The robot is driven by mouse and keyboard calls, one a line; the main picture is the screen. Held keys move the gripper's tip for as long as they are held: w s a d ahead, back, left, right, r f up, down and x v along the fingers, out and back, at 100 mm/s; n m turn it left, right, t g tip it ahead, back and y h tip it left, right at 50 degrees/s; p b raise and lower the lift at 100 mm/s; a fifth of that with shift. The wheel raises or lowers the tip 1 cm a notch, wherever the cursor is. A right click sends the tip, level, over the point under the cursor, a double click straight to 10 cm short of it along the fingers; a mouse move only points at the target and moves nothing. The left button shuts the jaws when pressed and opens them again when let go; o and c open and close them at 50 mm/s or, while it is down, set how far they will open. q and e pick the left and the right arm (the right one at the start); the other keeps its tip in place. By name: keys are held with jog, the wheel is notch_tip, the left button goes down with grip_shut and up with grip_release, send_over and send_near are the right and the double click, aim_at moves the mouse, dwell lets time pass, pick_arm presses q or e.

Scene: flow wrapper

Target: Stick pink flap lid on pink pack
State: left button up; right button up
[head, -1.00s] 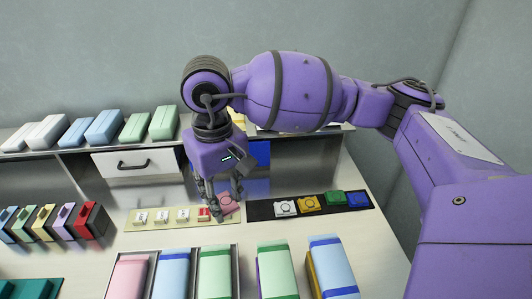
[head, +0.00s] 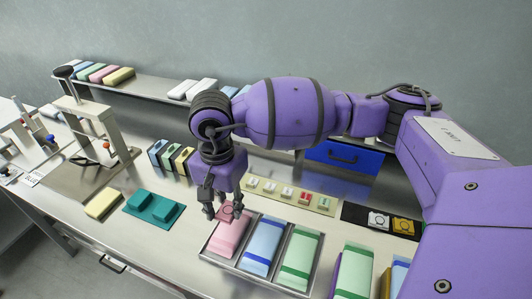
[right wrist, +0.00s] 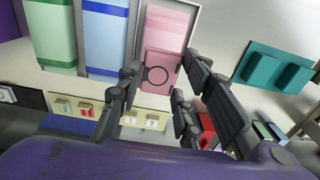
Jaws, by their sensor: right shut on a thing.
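The pink pack (head: 226,243) lies in the left compartment of a metal tray, and it also shows in the right wrist view (right wrist: 168,22). The pink flap lid (right wrist: 162,72), a flat piece with a dark ring mark, is between the fingers of my right gripper (head: 223,213). That gripper is shut on the lid at the pack's far end. In the right wrist view the lid overlaps that end of the pack. I cannot tell whether they touch. The fingers partly hide the lid (head: 228,208) in the head view. My left gripper is not in view.
A blue pack (head: 262,243) and a green pack (head: 300,255) fill the tray's other compartments. A teal block (head: 153,207) and a yellow pack (head: 102,204) lie to the left. A dark mat (head: 357,214) with more flap lids lies to the right.

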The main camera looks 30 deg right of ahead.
aim_at(227, 210)
jog(key=shift+f+b, duration=0.35)
jog(key=shift+f, duration=0.6)
jog(key=shift+s+f+b, duration=0.1)
jog(key=shift+f+b, duration=0.2)
jog(key=shift+f, duration=0.45)
jog(key=shift+f+b, duration=0.35)
jog(key=shift+f, duration=0.8)
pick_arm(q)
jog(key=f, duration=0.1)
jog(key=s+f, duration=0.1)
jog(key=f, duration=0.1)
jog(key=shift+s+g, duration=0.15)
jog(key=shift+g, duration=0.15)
pick_arm(e)
jog(key=shift+r, duration=0.1)
pick_arm(q)
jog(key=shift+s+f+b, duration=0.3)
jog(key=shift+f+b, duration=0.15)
jog(key=shift+b, duration=0.1)
pick_arm(e)
jog(key=shift+f, duration=0.35)
jog(key=o, duration=0.8)
